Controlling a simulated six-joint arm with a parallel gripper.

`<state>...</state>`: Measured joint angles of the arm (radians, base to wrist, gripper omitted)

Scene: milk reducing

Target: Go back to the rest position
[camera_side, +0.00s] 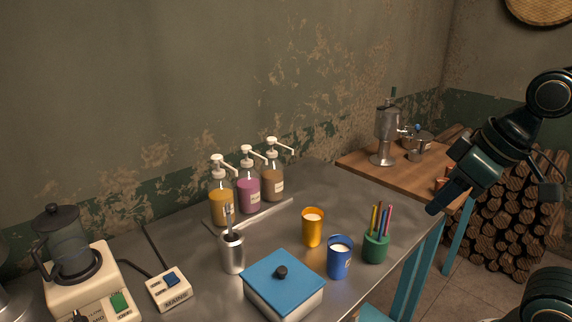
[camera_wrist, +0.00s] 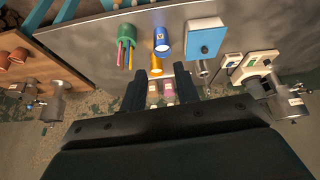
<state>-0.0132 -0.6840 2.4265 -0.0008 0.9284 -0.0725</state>
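My gripper (camera_side: 440,203) hangs at the right, above and beyond the right edge of the metal table, clear of everything on it. In the wrist view my gripper (camera_wrist: 158,82) shows two dark fingers spread apart with nothing held between them. An orange cup (camera_side: 312,231) with white liquid stands upright on the table. A blue cup (camera_side: 339,262) with white liquid stands in front of it. In the wrist view the orange cup (camera_wrist: 155,65) and the blue cup (camera_wrist: 163,40) lie beyond the fingertips.
The metal table (camera_side: 190,255) also holds a green pen cup (camera_side: 375,248), a blue-lidded box (camera_side: 270,283), a metal cup with a brush (camera_side: 232,253), pump bottles (camera_side: 248,190), a small switch box (camera_side: 169,289) and a blender (camera_side: 75,265). A wooden table (camera_side: 380,172) stands behind.

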